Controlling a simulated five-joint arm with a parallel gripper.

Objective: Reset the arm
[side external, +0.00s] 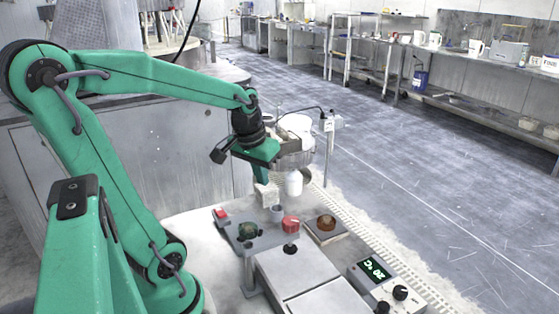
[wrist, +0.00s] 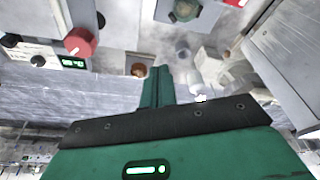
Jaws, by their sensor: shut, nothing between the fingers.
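My gripper (side external: 262,179) hangs from the green arm in the side view, pointing down above the back of the work surface. Its fingers are shut together and hold nothing. In the wrist view the closed green fingers (wrist: 158,70) reach up into the middle of the picture. In the side view a pale block (side external: 267,194) lies just below and behind the fingertips; I cannot tell whether they touch. A white bottle-like thing (side external: 294,184) stands to the right of the fingers.
A red knob (side external: 290,224), a dark green piece (side external: 247,231) and a brown round piece on a square plate (side external: 326,223) are in front of the gripper. A small grey cup (side external: 277,213) is near. A control box with a green display (side external: 375,268) stands front right.

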